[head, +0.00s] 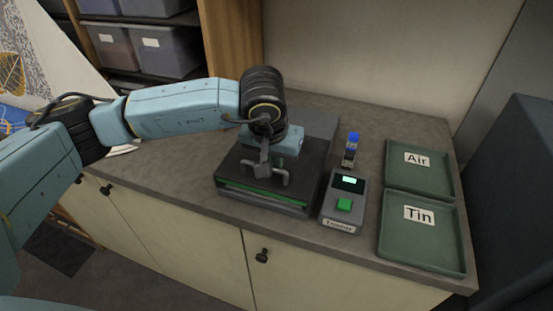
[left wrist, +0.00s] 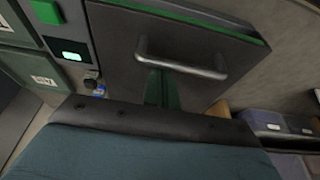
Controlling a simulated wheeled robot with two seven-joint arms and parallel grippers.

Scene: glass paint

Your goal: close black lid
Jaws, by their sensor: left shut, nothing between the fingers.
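The black lid (head: 232,168) lies low over the base of a dark box (head: 262,204) on the counter. A green strip shows along its front edge; I cannot tell whether a gap remains there. The lid has a grey metal bar handle (head: 284,179), which also shows in the left wrist view (left wrist: 185,66). My left gripper (head: 264,170) is shut and empty, pointing down over the lid by the handle. In the left wrist view its fingers (left wrist: 161,84) are beside the handle; contact is unclear. My right gripper is not in view.
To the box's right stand a tester (head: 344,204) with a green button and a small blue-topped item (head: 351,150). Green trays marked Air (head: 436,184) and Tin (head: 440,254) lie farther right. Shelves with grey bins (head: 161,48) stand behind left. The counter left of the box is clear.

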